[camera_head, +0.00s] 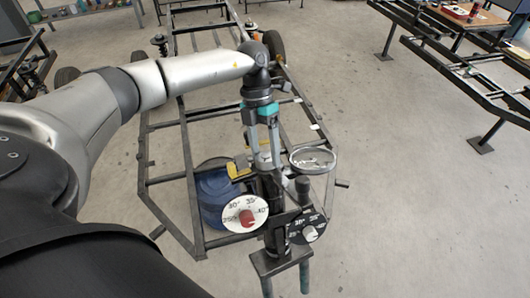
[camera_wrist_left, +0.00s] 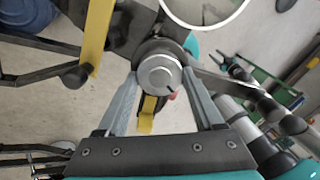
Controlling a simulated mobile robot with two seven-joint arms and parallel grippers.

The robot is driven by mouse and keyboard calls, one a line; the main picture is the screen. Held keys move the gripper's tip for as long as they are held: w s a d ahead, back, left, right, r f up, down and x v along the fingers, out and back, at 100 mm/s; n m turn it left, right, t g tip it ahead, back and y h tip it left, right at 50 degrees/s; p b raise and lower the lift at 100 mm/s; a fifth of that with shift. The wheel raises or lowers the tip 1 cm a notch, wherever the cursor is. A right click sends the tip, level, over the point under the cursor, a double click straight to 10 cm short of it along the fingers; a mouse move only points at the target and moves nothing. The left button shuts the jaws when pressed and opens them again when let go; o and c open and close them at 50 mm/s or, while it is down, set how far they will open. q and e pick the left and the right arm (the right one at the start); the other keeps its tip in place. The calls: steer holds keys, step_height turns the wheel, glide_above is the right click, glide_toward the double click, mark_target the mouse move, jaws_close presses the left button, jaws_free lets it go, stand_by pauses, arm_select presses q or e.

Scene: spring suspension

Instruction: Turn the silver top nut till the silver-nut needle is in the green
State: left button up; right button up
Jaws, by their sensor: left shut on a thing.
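The silver top nut (camera_wrist_left: 160,75) is a round metal piece with a dark mark near its rim, on top of the dark upright strut assembly (camera_head: 271,192). My left gripper (camera_head: 264,158) points down onto it from above. In the left wrist view its two grey fingers (camera_wrist_left: 163,84) close on either side of the nut. A white dial with a red centre (camera_head: 245,214) and a black dial (camera_head: 307,228) sit low on the assembly, marked with numbers. Their needles and any green zone are too small to make out. My right gripper is not in view.
A round pale dish (camera_head: 313,160) with a metal rim stands right of the strut. A blue drum (camera_head: 213,194) and a yellow piece (camera_head: 239,169) are to its left. A dark vehicle frame (camera_head: 185,150) surrounds them. Open floor lies to the right.

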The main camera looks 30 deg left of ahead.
arm_select(q)
steer(key=shift+s+f+m+b, duration=0.2)
steer(key=shift+m+b, duration=0.2)
steer(key=shift+m, duration=0.7)
steer(key=o, duration=1.4)
steer(key=shift+w, duration=0.1)
steer(key=shift+r, duration=0.1)
steer(key=p+v, duration=0.1)
steer(key=v, duration=1.4)
steer(key=shift+w+r, duration=0.1)
steer(key=shift+w, duration=0.05)
